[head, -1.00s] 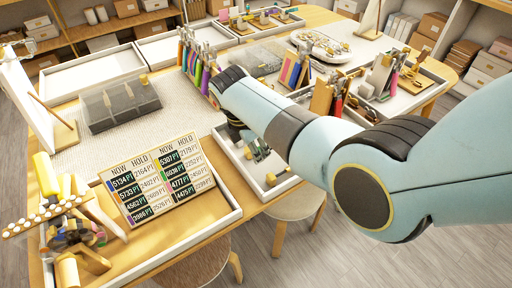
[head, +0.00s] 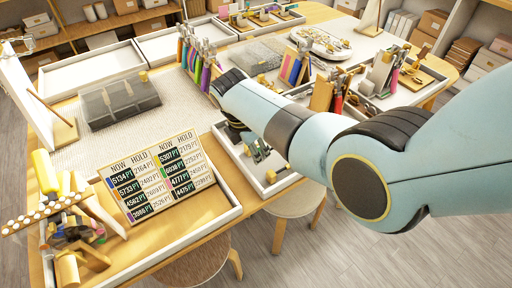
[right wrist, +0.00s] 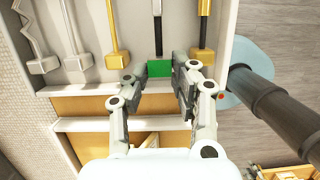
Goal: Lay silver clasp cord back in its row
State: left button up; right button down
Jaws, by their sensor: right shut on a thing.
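My right gripper (right wrist: 163,78) is shut on the green end block (right wrist: 159,68) of a dark cord (right wrist: 157,36), with a finger on each side. The cord runs up into the white tray (right wrist: 58,126), between two gold-ended cords (right wrist: 117,58) (right wrist: 202,58). A pale clasp-like part shows at its upper end, cut by the picture edge. Two silver-ended cords (right wrist: 43,64) (right wrist: 79,62) lie to its left. In the head view my right gripper (head: 256,150) is low over the tray (head: 228,142), its fingertips partly hidden by my arm. My left gripper is out of view.
A price board (head: 160,178) stands left of the tray. A grey lidded box (head: 118,102) lies on the mat behind it. Upright coloured tools and a brown holder (head: 321,94) stand behind my right arm. The tray's right edge is near the table edge.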

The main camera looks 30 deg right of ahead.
jog(key=shift+f+b, duration=0.3)
jog(key=shift+f, duration=0.2)
dwell(0.3)
jog(key=shift+a+x, duration=0.2)
jog(key=shift+x, duration=0.7)
dwell(2.3)
jog(key=shift+f, duration=0.1)
jog(key=c, duration=1)
grip_release()
